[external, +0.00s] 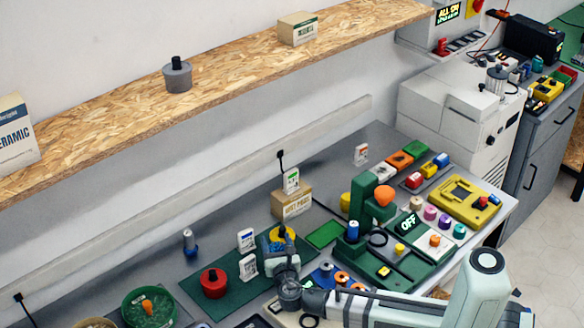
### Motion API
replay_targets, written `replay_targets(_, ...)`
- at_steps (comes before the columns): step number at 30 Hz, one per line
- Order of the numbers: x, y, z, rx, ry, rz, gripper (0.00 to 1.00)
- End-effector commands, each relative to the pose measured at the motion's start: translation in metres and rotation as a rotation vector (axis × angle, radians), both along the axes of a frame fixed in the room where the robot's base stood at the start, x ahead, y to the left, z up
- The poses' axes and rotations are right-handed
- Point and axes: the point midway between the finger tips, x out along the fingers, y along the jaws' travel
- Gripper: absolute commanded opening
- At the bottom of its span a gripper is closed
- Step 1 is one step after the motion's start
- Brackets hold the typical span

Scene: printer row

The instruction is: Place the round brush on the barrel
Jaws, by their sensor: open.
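My gripper (280,257) is low over the right part of a dark green mat, beside a yellow round piece with a dark knob (282,236) and some blue material. It is open; its fingertips are largely hidden by my own wrist, and I see nothing held. I cannot tell for sure which thing is the round brush. A small blue and silver upright piece (190,243) stands apart on the grey table to the left. I cannot clearly identify the barrel either; a red round pot with a dark knob (213,282) sits on the mat left of my gripper.
A green bowl with an orange piece (148,307) is at the lower left. A green machine with an orange knob (376,210) and a yellow device (466,200) stand to the right. A cardboard box (291,200) is behind my gripper. The wooden shelf (230,78) overhangs the back.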

Motion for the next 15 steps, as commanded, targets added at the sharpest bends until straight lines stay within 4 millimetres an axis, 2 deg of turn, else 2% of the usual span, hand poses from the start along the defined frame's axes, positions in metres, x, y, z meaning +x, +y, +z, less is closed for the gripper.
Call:
replay_targets(3,-0.0003,-0.0002,0.0001,0.0,0.0,0.0,0.6)
replay_targets(15,-0.0002,-0.0003,0.0001,0.0,0.0,0.0,0.21)
